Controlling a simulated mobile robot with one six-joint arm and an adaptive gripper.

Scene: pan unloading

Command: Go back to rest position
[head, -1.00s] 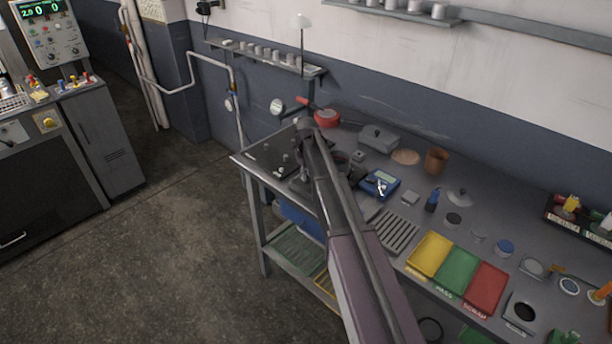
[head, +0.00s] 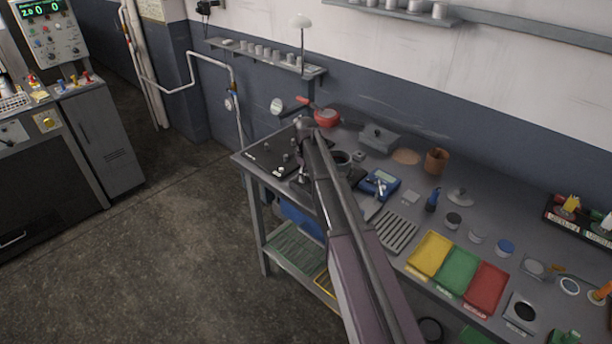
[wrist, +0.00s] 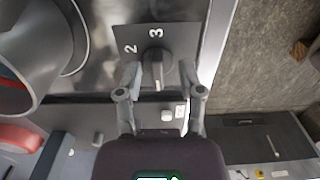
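In the wrist view my gripper (wrist: 159,76) has its two fingers spread, with gaps between them and a dark dial knob (wrist: 153,68). The knob is on a dark panel marked 2 and 3 and lies between the fingertips; I cannot tell how far above it they are. In the head view my arm reaches over the bench (head: 405,195) to the dark cooktop (head: 268,155) at its left end. The arm hides part of the cooktop, and the gripper is hard to make out there.
A red pan (head: 326,118) is at the bench's back left. A dark pot (head: 341,161) stands just right of my arm. A blue scale (head: 381,183), a grey lidded box (head: 379,138), a brown cup (head: 436,161) and yellow, green and red trays (head: 486,289) are further right. Open floor lies left of the bench.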

